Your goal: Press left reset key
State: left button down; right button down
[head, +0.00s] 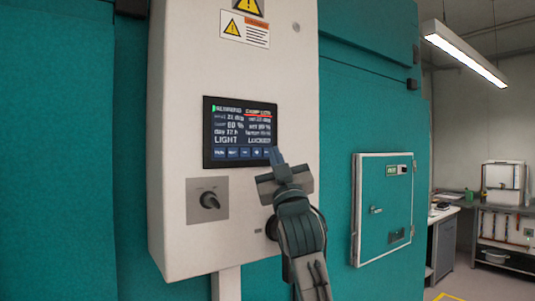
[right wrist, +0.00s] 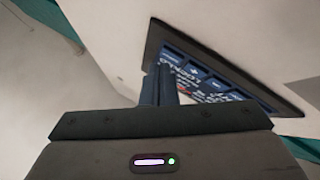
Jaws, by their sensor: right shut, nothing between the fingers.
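The control screen (head: 237,128) is set in a pale control box (head: 180,110) and shows lit text, including LIGHT and LOCKED. A row of small blue keys (head: 232,153) runs along its lower edge; their labels are too small to read, so I cannot tell which is the reset key. My right gripper (head: 276,156) is shut and empty, its tips at the screen's lower right corner. In the right wrist view, the shut fingers (right wrist: 165,78) overlap the edge of the upside-down screen near the blue keys (right wrist: 193,71). I cannot tell whether they touch. My left gripper is not in view.
A black rotary knob (head: 209,200) on a grey plate sits below the screen. Warning labels (head: 245,28) are above it. A teal chamber with a small hatch (head: 384,208) stands to the right. A bench and shelf (head: 502,215) are far right.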

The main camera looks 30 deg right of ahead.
jog(key=shift+s, duration=0.4)
jog(key=s, duration=0.5)
jog(key=shift+d+b, duration=0.2)
jog(key=shift+b, duration=0.1)
dwell(0.5)
